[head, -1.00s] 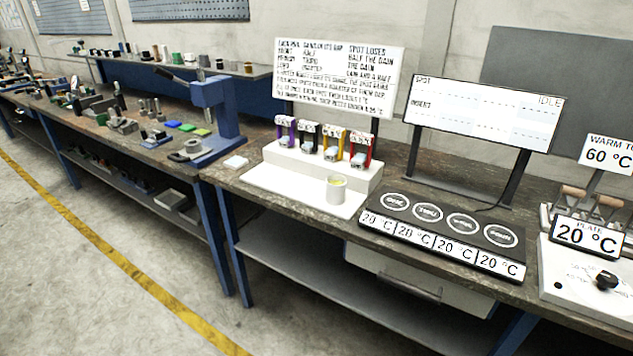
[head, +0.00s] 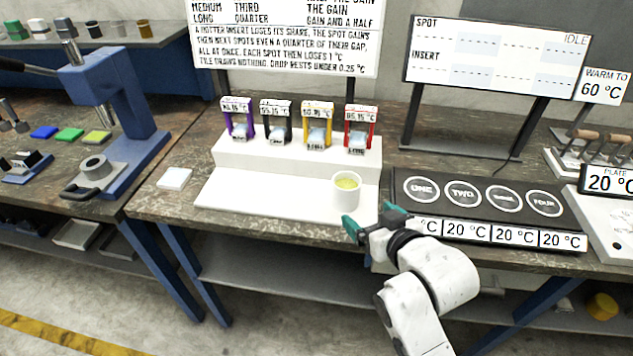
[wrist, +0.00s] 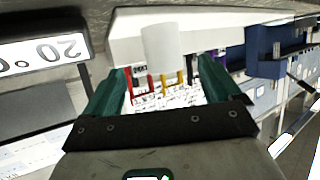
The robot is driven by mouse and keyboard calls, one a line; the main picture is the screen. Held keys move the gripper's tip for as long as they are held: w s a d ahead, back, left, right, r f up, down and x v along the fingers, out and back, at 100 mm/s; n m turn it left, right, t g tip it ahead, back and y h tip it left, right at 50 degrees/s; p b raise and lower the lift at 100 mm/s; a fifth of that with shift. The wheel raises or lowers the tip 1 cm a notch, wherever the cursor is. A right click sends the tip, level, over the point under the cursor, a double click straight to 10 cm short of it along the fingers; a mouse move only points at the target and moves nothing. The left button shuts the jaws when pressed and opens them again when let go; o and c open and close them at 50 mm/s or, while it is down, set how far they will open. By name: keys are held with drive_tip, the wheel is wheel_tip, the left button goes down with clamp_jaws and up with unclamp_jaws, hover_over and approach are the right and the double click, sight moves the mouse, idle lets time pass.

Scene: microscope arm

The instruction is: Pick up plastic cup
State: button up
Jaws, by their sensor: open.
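The plastic cup (head: 346,191) is white with yellowish contents. It stands upright on the right part of the white tray (head: 270,203). My gripper (head: 369,217) has green fingers and is open, just in front of the cup and slightly to its right, near the bench's front edge. In the wrist view, which is turned upside down, the cup (wrist: 162,48) shows ahead between the open fingers (wrist: 160,85). The cup appears apart from both fingers, and nothing is held.
Behind the cup is a white step with several coloured holders (head: 318,127). A black plate with numbered spots (head: 483,196) lies right of the cup. A white tile (head: 174,179) lies left of the tray. Display boards (head: 497,60) stand behind. The tray's left part is clear.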

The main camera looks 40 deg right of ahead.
sight(352, 199)
drive_tip(key=x, duration=0.5)
drive_tip(key=shift+w+r, duration=0.25)
drive_tip(key=shift+w, duration=0.15)
drive_tip(key=shift+p+x, duration=0.8)
drive_tip(key=shift+x, duration=2.1)
drive_tip(key=shift+r, duration=0.1)
drive_tip(key=c, duration=1)
drive_tip(key=shift+c, duration=0.4)
drive_tip(key=shift+r, duration=0.1)
